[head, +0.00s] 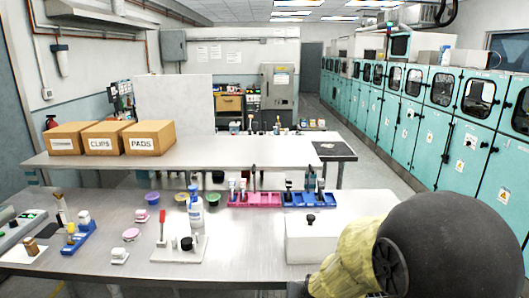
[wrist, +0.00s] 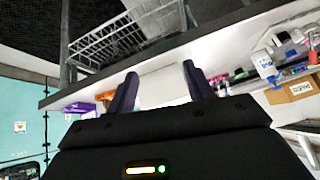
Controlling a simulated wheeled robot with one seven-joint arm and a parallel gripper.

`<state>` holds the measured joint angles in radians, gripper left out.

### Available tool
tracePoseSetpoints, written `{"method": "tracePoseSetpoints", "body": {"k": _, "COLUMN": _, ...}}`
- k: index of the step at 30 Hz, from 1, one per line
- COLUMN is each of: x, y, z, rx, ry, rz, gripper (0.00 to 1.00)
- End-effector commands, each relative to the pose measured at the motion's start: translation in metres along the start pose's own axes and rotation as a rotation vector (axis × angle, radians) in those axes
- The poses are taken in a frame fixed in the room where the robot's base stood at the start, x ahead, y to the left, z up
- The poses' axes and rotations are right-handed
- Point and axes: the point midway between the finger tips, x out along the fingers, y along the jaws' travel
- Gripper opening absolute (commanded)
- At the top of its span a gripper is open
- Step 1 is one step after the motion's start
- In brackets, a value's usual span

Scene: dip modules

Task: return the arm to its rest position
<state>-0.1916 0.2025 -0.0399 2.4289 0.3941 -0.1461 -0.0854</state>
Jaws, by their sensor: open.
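My gripper (wrist: 160,70) shows in the wrist view with its two dark fingers spread apart and nothing between them. Part of my arm, a large black rounded joint and a yellowish link, fills the lower right of the head view. It covers the right end of the near metal table (head: 255,228). My gripper's fingers cannot be made out in the head view. The wrist view is strongly tilted.
A white block (head: 330,240) with a black knob sits beside my arm. Pink (head: 256,200) and blue (head: 310,200) racks stand behind it. Cardboard boxes (head: 152,137) sit on the far bench. Teal cabinets (head: 425,130) line the right. A wire basket (wrist: 120,38) shows in the wrist view.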

Motion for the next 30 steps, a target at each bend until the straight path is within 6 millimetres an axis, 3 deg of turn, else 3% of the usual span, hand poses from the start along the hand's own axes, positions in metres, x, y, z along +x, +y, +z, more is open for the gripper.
{"method": "tracePoseSetpoints", "body": {"k": 6, "x": -0.056, "y": 0.044, "z": 0.062, "rx": -0.112, "ry": -0.275, "rz": 0.024, "gripper": 0.53}}
{"method": "tracePoseSetpoints", "body": {"k": 11, "x": -0.080, "y": 0.066, "z": 0.091, "rx": -0.162, "ry": -0.396, "rz": 0.061, "gripper": 0.53}}
{"method": "tracePoseSetpoints", "body": {"k": 30, "x": -0.082, "y": 0.068, "z": 0.095, "rx": -0.170, "ry": -0.414, "rz": 0.067, "gripper": 0.53}}
